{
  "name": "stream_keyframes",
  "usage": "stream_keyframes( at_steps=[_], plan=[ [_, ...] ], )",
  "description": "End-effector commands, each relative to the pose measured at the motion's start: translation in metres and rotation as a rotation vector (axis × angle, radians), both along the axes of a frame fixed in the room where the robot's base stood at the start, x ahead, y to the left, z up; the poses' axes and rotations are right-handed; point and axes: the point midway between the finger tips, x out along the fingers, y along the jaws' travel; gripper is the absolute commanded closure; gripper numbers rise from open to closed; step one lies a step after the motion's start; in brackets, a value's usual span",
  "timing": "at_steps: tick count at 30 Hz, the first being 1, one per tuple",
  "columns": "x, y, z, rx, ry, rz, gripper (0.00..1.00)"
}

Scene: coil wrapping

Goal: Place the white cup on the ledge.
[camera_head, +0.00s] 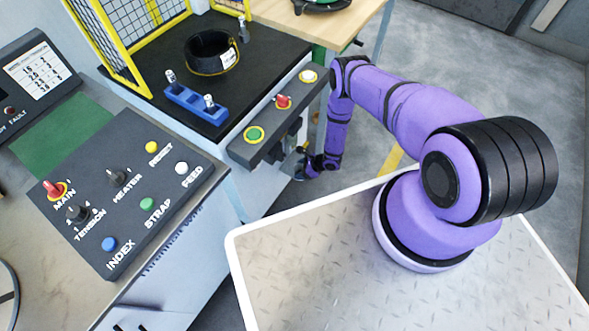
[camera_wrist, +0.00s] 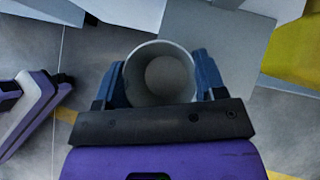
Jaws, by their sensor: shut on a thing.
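The white cup (camera_wrist: 160,73) shows in the wrist view, seen from above into its open, empty mouth. My gripper (camera_wrist: 160,85) is shut on it, with one blue finger on each side. In the head view my arm reaches down beside the machine cabinet, and my gripper (camera_head: 304,168) is small and low against its side. The cup cannot be made out there. In the wrist view a flat pale grey surface (camera_wrist: 215,45) lies just beyond the cup. I cannot tell whether it is the ledge or whether the cup touches it.
The machine's black top (camera_head: 150,75) carries a black coil (camera_head: 211,54) and a blue fixture (camera_head: 196,103). A strip with buttons (camera_head: 280,112) runs along its edge, above my gripper. A control panel (camera_head: 130,190) stands at left. A wooden table (camera_head: 310,25) stands behind.

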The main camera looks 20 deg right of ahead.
Motion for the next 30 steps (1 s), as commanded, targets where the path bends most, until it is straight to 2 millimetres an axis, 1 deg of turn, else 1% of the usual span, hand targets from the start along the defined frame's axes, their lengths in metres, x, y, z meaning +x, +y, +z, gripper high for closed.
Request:
stream_keyframes(
  at_steps=[1,5,19,20,21,22,23,30],
  plan=[
    [0.005,0.008,0.0,0.0,-0.002,0.004,0.62],
    [0.014,0.025,0.0,0.0,-0.001,0.004,0.62],
    [0.015,0.024,-0.005,0.0,0.0,0.0,0.62],
    [0.015,0.024,-0.005,0.0,0.0,0.0,0.29],
    [0.015,0.024,-0.005,0.0,0.0,0.0,0.2],
    [0.015,0.024,-0.005,0.0,0.0,0.0,0.13],
    [0.015,0.024,-0.005,0.0,0.0,0.0,0.1],
    [0.015,0.024,-0.005,0.0,0.0,0.001,0.1]
  ],
)
